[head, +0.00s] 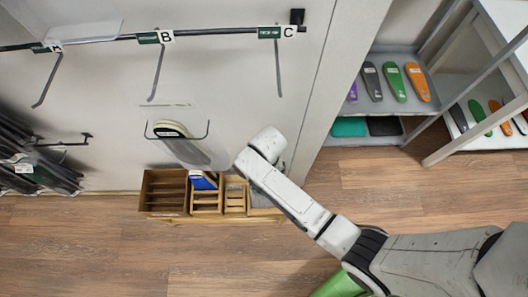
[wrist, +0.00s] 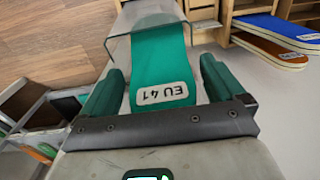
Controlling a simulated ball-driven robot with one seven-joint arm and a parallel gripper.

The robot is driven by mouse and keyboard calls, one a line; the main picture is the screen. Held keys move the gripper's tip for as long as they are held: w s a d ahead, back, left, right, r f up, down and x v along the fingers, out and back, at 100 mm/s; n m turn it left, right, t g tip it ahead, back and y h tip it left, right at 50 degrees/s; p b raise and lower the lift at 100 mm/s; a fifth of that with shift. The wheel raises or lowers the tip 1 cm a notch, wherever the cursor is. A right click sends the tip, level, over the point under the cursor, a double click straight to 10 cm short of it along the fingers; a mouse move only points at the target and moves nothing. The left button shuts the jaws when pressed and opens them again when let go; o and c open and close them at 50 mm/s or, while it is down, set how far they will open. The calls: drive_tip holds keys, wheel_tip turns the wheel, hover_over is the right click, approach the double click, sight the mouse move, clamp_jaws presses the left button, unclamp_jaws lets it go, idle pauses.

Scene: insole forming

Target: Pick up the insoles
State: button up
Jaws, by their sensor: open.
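In the wrist view, my gripper (wrist: 161,84) is open, with one dark green finger on each side of a green insole (wrist: 160,60) labelled EU 41. The label faces me, and a clear, see-through holder lies around the insole's upper part. I cannot tell whether the fingers touch it. A blue insole (wrist: 270,47) and an orange insole (wrist: 280,27) lie at the upper right, apart from my gripper. In the head view, my arm hides the gripper and the green insole. A white and dark insole (head: 172,129) sits in a clear wall holder.
A wooden rack (head: 165,190) with several compartments stands at the wall's foot, with a blue item (head: 203,181) in it. Hooks marked A, B and C hang from a wall rail (head: 215,32). A shelf unit (head: 400,108) at the right holds several coloured insoles.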

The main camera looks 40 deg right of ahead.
drive_tip(key=shift+w+r, duration=0.1)
clamp_jaws()
idle(0.8)
